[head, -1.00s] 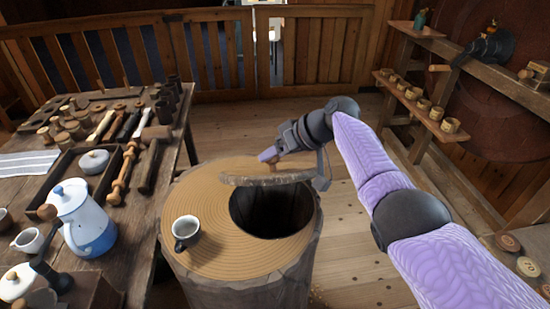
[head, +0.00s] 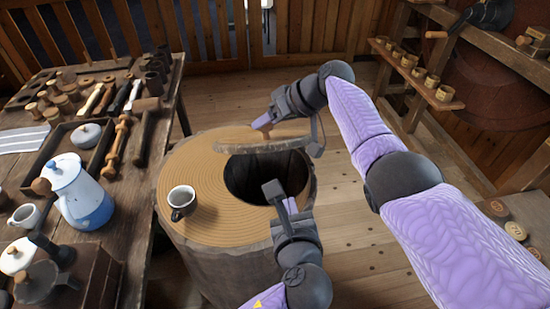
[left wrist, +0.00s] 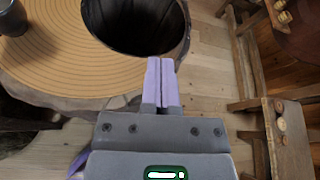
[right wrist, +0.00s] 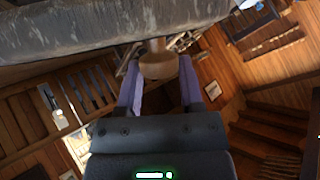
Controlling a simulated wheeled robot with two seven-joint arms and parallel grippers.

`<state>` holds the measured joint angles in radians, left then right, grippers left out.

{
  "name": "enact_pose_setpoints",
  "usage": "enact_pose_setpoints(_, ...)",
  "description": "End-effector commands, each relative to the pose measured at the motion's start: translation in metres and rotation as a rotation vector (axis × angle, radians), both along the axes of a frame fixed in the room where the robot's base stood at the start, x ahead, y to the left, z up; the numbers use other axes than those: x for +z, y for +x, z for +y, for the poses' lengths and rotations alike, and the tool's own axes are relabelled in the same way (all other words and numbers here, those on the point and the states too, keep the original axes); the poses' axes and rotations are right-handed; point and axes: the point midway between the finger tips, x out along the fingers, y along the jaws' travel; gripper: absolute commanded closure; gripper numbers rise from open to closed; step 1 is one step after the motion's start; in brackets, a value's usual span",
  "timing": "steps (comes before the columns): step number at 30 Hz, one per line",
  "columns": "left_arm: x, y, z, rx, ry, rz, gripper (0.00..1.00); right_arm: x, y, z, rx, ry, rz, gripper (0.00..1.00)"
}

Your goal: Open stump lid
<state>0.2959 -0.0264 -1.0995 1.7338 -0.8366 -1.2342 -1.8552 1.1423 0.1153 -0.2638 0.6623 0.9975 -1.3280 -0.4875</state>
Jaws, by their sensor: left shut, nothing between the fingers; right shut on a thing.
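The stump (head: 190,170) stands in the middle of the head view, with a dark round opening (head: 250,182) in its top. The wooden lid (head: 240,147) is off the opening, held above its far side. My right gripper (head: 264,122) is shut on the lid's knob. The right wrist view shows the knob (right wrist: 158,62) between the fingers and the lid (right wrist: 110,28) across the top. My left gripper (head: 288,204) is shut and empty at the opening's near right edge. In the left wrist view its closed fingers (left wrist: 160,80) point toward the opening (left wrist: 135,22).
A coffee cup (head: 182,200) stands on the stump's top, left of the opening. A cluttered workbench (head: 130,190) with a blue and white pot (head: 85,200) is at left. A shelf with small wooden cups (head: 418,75) is at right. Floor behind the stump is clear.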

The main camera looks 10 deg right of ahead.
Motion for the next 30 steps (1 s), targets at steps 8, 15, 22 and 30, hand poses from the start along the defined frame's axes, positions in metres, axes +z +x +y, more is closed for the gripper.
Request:
enact_pose_setpoints(8, 0.004, 0.013, 0.008, 0.018, 0.187, -0.004, 1.00, 0.000, 0.000, 0.000, -0.001, 0.000, -0.002, 1.00)
enact_pose_setpoints(15, -0.015, 0.061, 0.008, 0.019, 0.186, -0.003, 1.00, 0.000, 0.000, 0.000, -0.001, 0.000, -0.002, 1.00)
enact_pose_setpoints(22, -0.014, 0.099, 0.007, 0.016, 0.176, -0.004, 1.00, 0.000, 0.000, 0.000, -0.001, 0.000, -0.002, 1.00)
enact_pose_setpoints(30, 0.005, 0.112, 0.008, 0.015, 0.180, 0.000, 1.00, 0.000, 0.000, 0.000, -0.001, 0.000, -0.002, 1.00)
